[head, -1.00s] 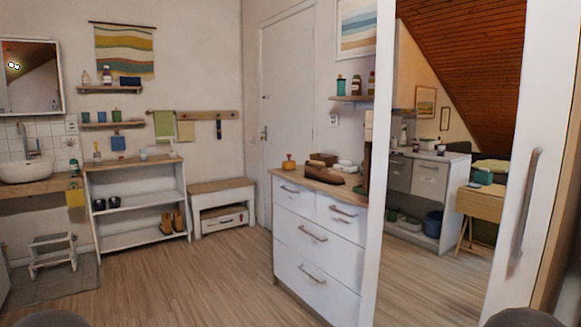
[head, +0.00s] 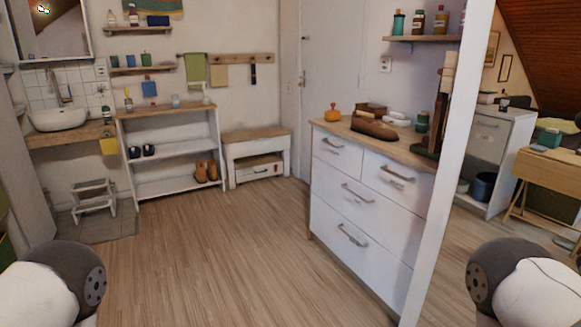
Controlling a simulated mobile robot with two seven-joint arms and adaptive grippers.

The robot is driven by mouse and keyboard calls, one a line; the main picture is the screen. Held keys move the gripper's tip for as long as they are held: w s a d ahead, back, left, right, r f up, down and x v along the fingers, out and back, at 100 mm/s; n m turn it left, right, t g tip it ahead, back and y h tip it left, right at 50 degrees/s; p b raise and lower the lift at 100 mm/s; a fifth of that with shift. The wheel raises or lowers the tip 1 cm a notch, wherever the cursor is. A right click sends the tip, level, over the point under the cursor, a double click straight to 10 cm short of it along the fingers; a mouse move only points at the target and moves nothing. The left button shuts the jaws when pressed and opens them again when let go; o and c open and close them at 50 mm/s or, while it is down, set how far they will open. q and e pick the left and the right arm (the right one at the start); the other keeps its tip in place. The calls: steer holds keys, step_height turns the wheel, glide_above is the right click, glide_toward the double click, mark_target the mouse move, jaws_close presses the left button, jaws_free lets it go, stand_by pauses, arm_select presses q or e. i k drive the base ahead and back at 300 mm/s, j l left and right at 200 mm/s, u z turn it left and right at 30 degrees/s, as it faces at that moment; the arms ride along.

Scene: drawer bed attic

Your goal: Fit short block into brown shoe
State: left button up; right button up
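A brown shoe (head: 374,128) lies on the wooden top of the white chest of drawers (head: 362,185), right of centre in the head view. A small brown box-like thing (head: 371,109) stands just behind it. Pale block-like pieces (head: 447,75) show at the top of a dark upright stand at the chest's right end. I cannot tell which piece is the short block. Neither gripper is in view; only parts of my arms show at the lower corners.
On the chest top are an orange object (head: 333,113), white rolled items (head: 396,118) and a green jar (head: 422,122). A white panel edge (head: 452,170) stands close at the chest's right. A step stool (head: 93,197) stands left. The wooden floor ahead is clear.

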mark_target(361, 125)
steer(key=i+j+u, duration=0.15)
steer(key=i, duration=1.05)
steer(key=i+j+u, duration=0.15)
steer(key=i, duration=1.1)
